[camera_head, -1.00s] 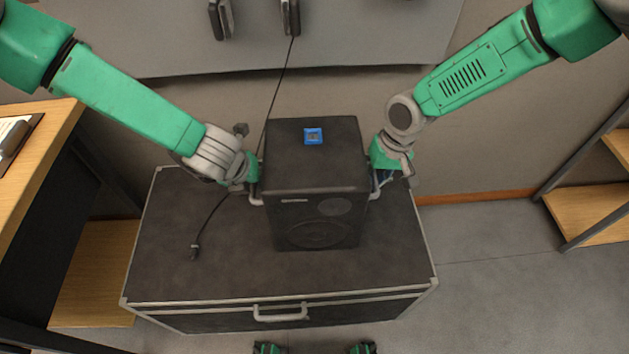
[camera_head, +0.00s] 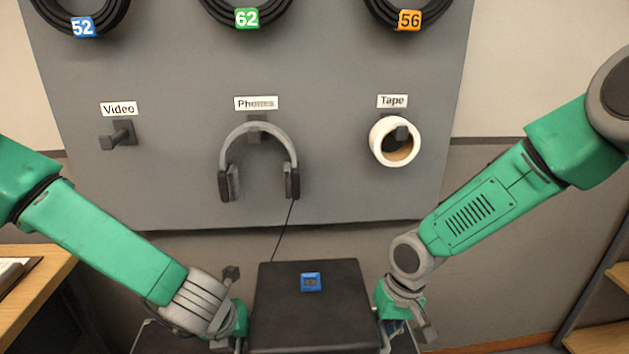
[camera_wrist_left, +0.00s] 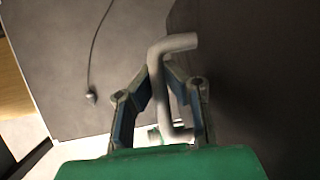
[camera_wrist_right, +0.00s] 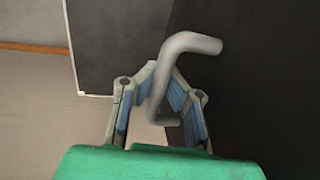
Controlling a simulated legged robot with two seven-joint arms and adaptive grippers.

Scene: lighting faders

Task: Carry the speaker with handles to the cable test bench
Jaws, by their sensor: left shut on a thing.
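The black speaker (camera_head: 310,315) is between my two arms in the head view, with a small blue square on its top. Its front and base are outside the head view. My left gripper (camera_wrist_left: 157,78) is shut on the grey bar handle (camera_wrist_left: 180,42) on one side. My right gripper (camera_wrist_right: 165,80) has its fingers closed around the handle (camera_wrist_right: 192,42) on the other side. In the left wrist view, the speaker's dark side (camera_wrist_left: 250,70) fills the right. No bench is clearly marked as the cable test bench.
A grey wall panel (camera_head: 330,60) ahead holds headphones (camera_head: 258,160), a tape roll (camera_head: 396,142) and coiled cables. A wooden desk (camera_head: 35,290) stands at left, shelves (camera_head: 605,310) at right.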

